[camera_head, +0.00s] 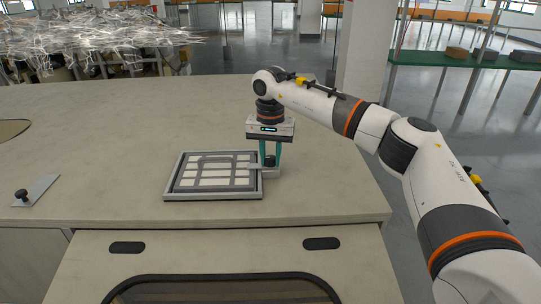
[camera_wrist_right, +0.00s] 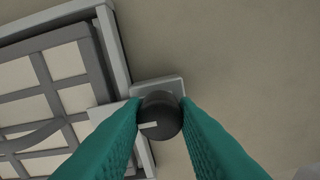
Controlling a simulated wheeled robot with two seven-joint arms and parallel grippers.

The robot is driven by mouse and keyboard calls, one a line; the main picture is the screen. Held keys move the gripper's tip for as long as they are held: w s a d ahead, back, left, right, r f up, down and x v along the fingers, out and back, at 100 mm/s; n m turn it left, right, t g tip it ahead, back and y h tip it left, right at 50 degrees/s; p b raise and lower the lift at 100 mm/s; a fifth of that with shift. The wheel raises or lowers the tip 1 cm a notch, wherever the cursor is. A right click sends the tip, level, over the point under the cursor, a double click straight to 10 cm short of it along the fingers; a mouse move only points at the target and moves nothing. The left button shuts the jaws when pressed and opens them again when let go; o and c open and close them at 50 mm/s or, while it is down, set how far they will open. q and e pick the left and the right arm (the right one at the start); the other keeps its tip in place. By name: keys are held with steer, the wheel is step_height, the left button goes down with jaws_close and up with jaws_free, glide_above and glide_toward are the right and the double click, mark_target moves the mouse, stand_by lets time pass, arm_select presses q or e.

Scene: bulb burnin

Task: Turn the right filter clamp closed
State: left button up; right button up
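The right filter clamp has a dark round knob (camera_wrist_right: 160,116) with a white line on it, on a light grey base plate (camera_wrist_right: 160,87). In the head view the clamp (camera_head: 272,173) stands at the right edge of the filter frame (camera_head: 168,180), its arm reaching left over the rim. My right gripper (camera_head: 270,160) points down over it. In the right wrist view its teal fingers (camera_wrist_right: 161,118) lie against both sides of the knob. The filter (camera_head: 213,182) is a panel with pale cells and a grey handle. My left gripper is out of view.
A grey plate with a black knob (camera_head: 22,195) lies at the table's far left. The worktop (camera_head: 110,130) is clear around the frame. The table's front edge is close below the frame.

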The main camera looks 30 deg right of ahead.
mark_target(270, 157)
steer(key=o, duration=0.4)
steer(key=shift+r, duration=0.1)
steer(key=shift+o, duration=0.2)
steer(key=shift+w+r, duration=0.1)
steer(key=shift+r, duration=0.1)
step_height(270, 157, up, 12)
steer(key=b, duration=0.3)
steer(key=shift+f+b, duration=0.15)
steer(key=shift+b, duration=0.15)
